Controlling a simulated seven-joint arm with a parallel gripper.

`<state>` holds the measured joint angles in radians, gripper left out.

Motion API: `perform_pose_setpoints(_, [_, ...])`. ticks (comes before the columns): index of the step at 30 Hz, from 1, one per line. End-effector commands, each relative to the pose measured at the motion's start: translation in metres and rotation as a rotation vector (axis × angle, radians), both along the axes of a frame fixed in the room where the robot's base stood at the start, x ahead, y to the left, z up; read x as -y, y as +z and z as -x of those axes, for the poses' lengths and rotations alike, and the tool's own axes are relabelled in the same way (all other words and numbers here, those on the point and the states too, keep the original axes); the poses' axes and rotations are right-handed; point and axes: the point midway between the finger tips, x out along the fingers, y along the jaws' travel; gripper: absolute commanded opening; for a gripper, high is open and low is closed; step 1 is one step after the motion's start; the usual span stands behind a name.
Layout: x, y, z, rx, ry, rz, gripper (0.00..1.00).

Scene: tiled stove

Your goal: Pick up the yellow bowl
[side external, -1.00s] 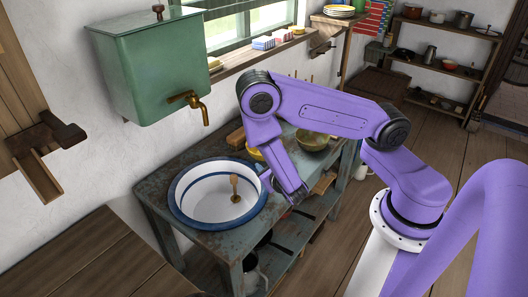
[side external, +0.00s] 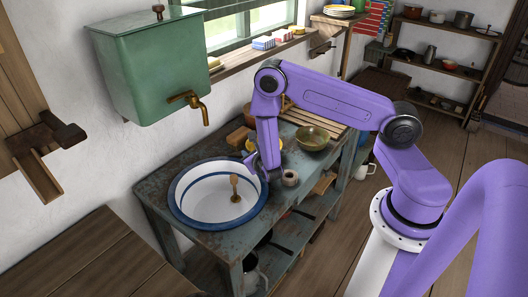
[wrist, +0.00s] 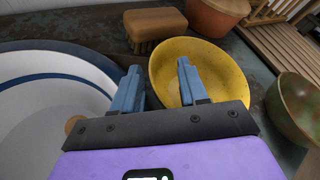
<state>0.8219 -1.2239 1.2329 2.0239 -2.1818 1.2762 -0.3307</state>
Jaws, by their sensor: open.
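The yellow bowl (wrist: 228,72) sits on the worn blue-grey bench top, just right of the large basin in the wrist view. In the side external view the yellow bowl (side external: 250,145) shows only partly, behind my arm. My gripper (wrist: 158,80) is open and empty, pointing down near the bowl. In the wrist view its right finger overlaps the bowl's inside and its left finger lies over the gap between basin and bowl, so the bowl's left rim appears between them. I cannot tell the height of the fingertips above the rim. My gripper also shows in the side external view (side external: 262,172).
The blue-rimmed white basin (side external: 218,194) stands close on the left. A wooden brush (wrist: 155,24) and a terracotta pot (wrist: 214,14) are behind the bowl. A greenish-brown bowl (side external: 312,138) stands to the right, near a slatted wooden rack (side external: 318,122). A brass tap (side external: 190,98) hangs above.

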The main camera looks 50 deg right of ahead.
Motion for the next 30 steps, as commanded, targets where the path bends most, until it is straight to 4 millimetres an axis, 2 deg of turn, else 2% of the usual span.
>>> perform_pose_setpoints(4, [0.0079, -0.0055, -0.0102, -0.001, -0.001, 0.000, 0.43])
perform_pose_setpoints(12, [0.0092, -0.0063, -0.0123, -0.001, 0.000, 0.000, 0.43])
perform_pose_setpoints(13, [0.0092, -0.0063, -0.0123, -0.001, 0.000, 0.000, 0.40])
perform_pose_setpoints(15, [0.0091, -0.0062, -0.0123, -0.001, 0.000, 0.000, 0.17])
perform_pose_setpoints(17, [0.0090, -0.0063, -0.0122, -0.001, 0.000, 0.000, 0.00])
perform_pose_setpoints(30, [0.0086, -0.0045, -0.0121, -0.002, 0.000, 0.000, 0.00])
